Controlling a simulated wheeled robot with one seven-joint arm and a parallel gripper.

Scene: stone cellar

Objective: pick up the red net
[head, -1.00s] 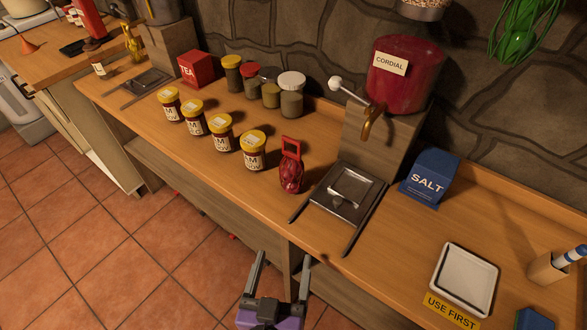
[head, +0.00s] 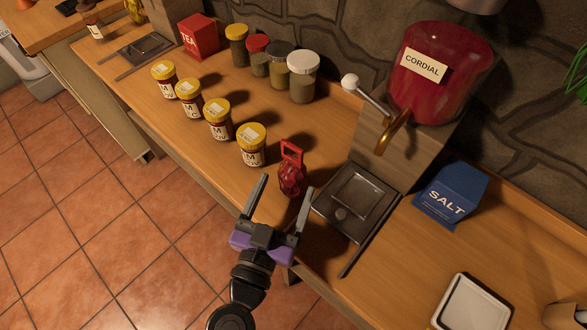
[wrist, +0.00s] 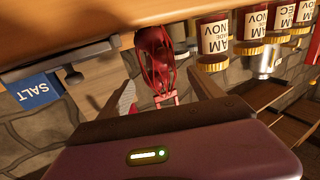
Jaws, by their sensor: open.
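The red net (head: 291,172) stands on the wooden counter, with a red loop handle at its top and dark red contents. It is just right of the nearest jam jar. My gripper (head: 287,184) is open, and its two fingers point toward the net, one on either side of it in the head view. I cannot tell whether the fingertips are level with it. In the wrist view, which looks upside down, the red net (wrist: 157,62) hangs ahead of the gripper, and nothing is held.
Several yellow-lidded jam jars (head: 252,146) stand in a row to the left. A metal drip tray (head: 352,199) lies close on the right, below the red cordial barrel (head: 436,90). A blue salt box (head: 450,197) and a white dish (head: 471,305) are farther right.

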